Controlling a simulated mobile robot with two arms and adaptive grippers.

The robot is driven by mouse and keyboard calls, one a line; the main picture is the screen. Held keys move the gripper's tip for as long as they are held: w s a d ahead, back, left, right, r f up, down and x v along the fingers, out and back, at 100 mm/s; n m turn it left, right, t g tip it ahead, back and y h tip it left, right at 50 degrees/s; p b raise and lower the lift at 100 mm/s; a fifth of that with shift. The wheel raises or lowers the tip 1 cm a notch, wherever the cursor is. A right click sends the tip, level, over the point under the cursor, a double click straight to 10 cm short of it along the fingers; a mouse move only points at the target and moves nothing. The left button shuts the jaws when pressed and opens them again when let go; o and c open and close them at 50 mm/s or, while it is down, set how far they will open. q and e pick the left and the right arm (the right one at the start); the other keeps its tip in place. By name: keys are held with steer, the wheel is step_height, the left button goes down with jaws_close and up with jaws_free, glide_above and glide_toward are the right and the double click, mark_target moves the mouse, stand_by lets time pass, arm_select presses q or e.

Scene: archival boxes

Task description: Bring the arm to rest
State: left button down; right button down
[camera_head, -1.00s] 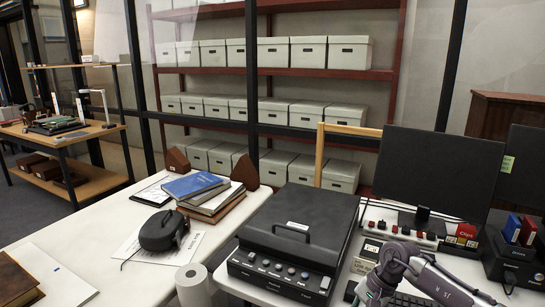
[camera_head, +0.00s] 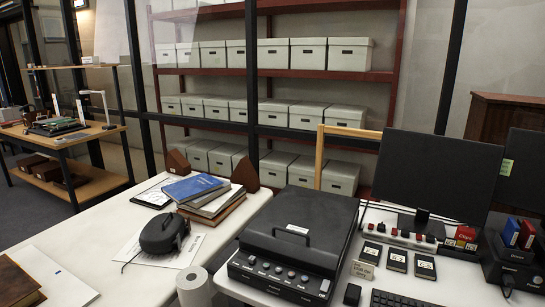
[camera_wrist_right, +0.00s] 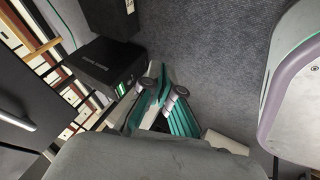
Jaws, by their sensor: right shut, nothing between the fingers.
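My right gripper (camera_wrist_right: 163,88) shows in the right wrist view, its green and grey fingers closed with nothing between them. It hangs over grey carpet, apart from any object. A grey rounded piece fills the bottom of that view, and a pale rounded part of my own body stands at its right edge. Neither arm shows in the head view. My left gripper is in no view.
In the head view, a black scanner (camera_head: 293,242) sits on the white desk beside a monitor (camera_head: 437,175). Books (camera_head: 211,204) and a black device (camera_head: 163,232) lie left of it. The wrist view shows a black box (camera_wrist_right: 104,63) near my gripper.

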steer(key=s+f+m+g, duration=0.2)
steer(key=s+m, duration=0.2)
steer(key=s, duration=0.8)
steer(key=s+f+m+g+h, duration=0.1)
steer(key=s+f+m+g, duration=0.2)
steer(key=s, duration=0.8)
steer(key=shift+s+d+f+m+g, duration=0.15)
steer(key=shift+s+f+m+g, duration=0.2)
steer(key=shift+m, duration=0.35)
